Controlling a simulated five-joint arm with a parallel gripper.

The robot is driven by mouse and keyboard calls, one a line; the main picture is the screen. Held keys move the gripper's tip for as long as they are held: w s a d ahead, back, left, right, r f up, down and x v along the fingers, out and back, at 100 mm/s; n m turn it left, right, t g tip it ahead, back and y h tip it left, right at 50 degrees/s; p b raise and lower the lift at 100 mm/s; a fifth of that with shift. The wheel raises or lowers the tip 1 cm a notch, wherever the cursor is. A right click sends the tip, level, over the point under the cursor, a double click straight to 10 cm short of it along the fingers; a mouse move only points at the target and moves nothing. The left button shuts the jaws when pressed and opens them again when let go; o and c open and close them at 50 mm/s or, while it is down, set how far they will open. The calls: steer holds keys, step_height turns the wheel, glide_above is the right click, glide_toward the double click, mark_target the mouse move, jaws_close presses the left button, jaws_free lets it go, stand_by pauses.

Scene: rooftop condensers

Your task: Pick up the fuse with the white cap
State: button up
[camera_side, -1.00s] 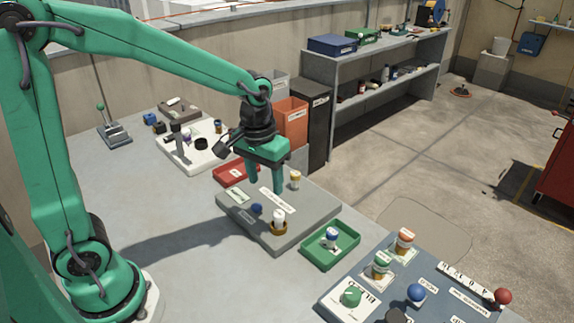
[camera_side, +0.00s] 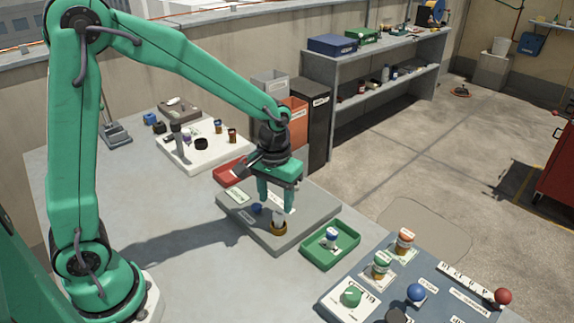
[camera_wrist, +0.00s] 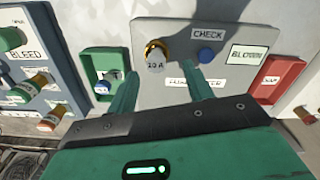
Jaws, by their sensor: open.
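The fuse with the white cap (camera_side: 279,216) stands upright in a brass-coloured holder on the grey block (camera_side: 235,212). In the wrist view its white cap (camera_wrist: 155,67) faces me and reads like "20 A". My gripper (camera_side: 275,203) is open and points down over the block, close to this fuse. In the wrist view the fuse shows between my two fingers (camera_wrist: 160,72), just beyond their tips. I cannot see contact. A small white-and-amber piece at the back of the block is hidden behind my gripper now.
A blue button (camera_side: 257,208) is on the block, left of the fuse. A green tray (camera_side: 312,252) with a blue-and-white fuse (camera_side: 331,237) stands to the right, a red tray (camera_side: 226,177) behind. A panel with knobs (camera_side: 450,300) lies front right.

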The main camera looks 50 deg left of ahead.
mark_target(279, 213)
steer(key=shift+f, duration=0.15)
steer(key=shift+w+d+f, duration=0.1)
steer(key=shift+d+f, duration=0.05)
steer(key=shift+f, duration=1.1)
steer(key=shift+w+d+f, duration=0.1)
steer(key=shift+d+f, duration=0.05)
steer(key=shift+f, duration=1.1)
jaws_close()
steer(key=shift+r, duration=0.25)
